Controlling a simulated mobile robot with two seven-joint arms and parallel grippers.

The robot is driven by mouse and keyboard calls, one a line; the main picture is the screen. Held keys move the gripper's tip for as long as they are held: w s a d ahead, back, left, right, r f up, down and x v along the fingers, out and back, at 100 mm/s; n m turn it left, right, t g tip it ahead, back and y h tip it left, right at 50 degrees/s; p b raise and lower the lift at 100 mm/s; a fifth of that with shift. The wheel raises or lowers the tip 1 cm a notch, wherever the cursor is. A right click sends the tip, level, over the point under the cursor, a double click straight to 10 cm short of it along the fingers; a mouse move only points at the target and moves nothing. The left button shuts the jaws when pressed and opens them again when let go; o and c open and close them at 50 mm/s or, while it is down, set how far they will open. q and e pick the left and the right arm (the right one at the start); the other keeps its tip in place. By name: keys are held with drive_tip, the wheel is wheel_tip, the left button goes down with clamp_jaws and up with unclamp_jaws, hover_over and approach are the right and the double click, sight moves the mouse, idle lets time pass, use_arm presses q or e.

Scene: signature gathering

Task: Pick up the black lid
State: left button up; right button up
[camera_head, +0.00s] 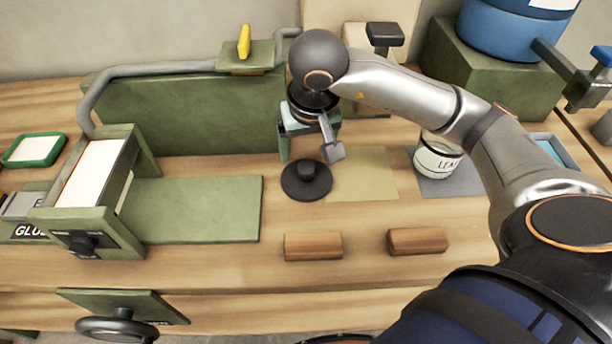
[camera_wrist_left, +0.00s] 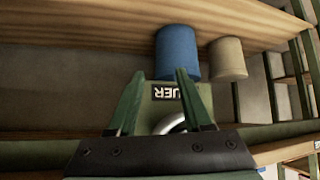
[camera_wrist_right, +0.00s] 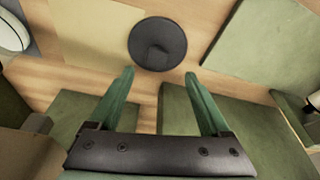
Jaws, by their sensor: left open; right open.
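The black lid (camera_head: 306,183) is a flat round disc with a raised knob. It lies on the wooden bench, against the left edge of a tan mat (camera_head: 365,177). It also shows whole in the right wrist view (camera_wrist_right: 157,43), beyond my fingertips. My right gripper (camera_head: 309,147) is open and empty, above and slightly behind the lid, not touching it; its green fingers (camera_wrist_right: 159,74) point toward the lid. My left gripper (camera_wrist_left: 160,73) is open and empty, seen only in the left wrist view, away from the lid.
Two wooden blocks (camera_head: 313,246) (camera_head: 417,241) lie in front of the lid. A green press-like frame (camera_head: 95,185) stands left, and a green panel (camera_head: 190,115) rises behind. A blue drum (camera_head: 510,25) sits back right.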

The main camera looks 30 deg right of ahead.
sight(307, 168)
drive_tip(key=shift+d+x, duration=0.15)
drive_tip(key=shift+x, duration=1.4)
drive_tip(key=shift+d+x, duration=0.2)
drive_tip(key=shift+x, duration=1.35)
drive_tip(key=shift+s, duration=0.15)
clamp_jaws()
